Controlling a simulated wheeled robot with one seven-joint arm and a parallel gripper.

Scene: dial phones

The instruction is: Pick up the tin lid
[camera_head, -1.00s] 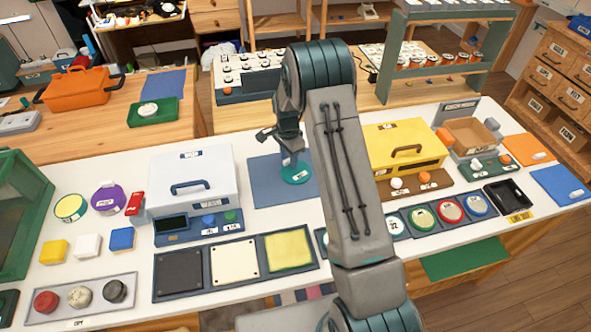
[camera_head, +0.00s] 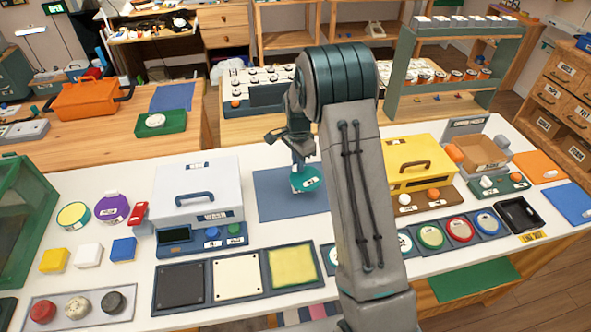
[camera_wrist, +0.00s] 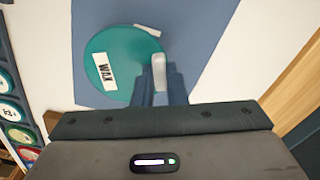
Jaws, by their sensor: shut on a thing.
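The tin lid is a teal round disc with a white label (camera_head: 310,184), over the blue mat (camera_head: 268,205) at the middle of the white table. In the wrist view the lid (camera_wrist: 108,88) fills the upper left of centre, with a pale upright grip at its right edge. My gripper (camera_head: 298,166) is above the lid and shut on it; its fingers (camera_wrist: 160,88) close around the pale grip in the wrist view. The lid looks slightly tilted and seems to hang a little above the mat, though the gap is hard to judge.
A white box with a handle (camera_head: 190,180) stands close left of the mat. A yellow box (camera_head: 408,170) stands right, behind my arm. Square pads (camera_head: 235,280) and a row of round lids (camera_head: 460,229) lie along the front. The mat around the lid is bare.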

